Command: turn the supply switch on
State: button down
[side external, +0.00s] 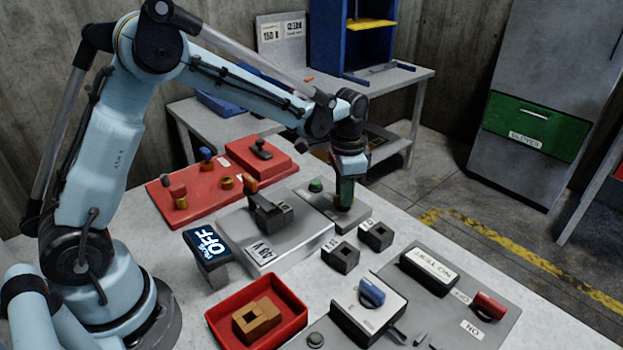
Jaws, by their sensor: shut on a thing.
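My gripper (345,203) points down at the right end of a grey plate (313,205) with a green button (315,185). It is shut on a small part there, mostly hidden by the fingers. Left of it, a grey box (275,240) marked 48 V carries a dark lever switch (270,213) with an orange tip. A display (207,246) in front of that box reads OFF. On the front right panel, a red switch handle (488,305) sits between OFF and ON labels. I cannot tell which of these is the supply switch.
Two dark socket blocks (343,257) stand in front of my gripper. A red tray (256,308) holds a brown block. A blue-knobbed box (370,305) and a NO TEST sign (430,270) are at front right. Red plates (190,195) with knobs lie behind left.

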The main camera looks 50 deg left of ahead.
jog(key=n, duration=0.5)
jog(key=shift+n, duration=0.3)
dwell(0.5)
jog(key=c, duration=1.1)
grip_release()
jog(key=shift+c, duration=0.2)
jog(key=shift+r, duration=0.15)
notch_tip(320, 180, up, 12)
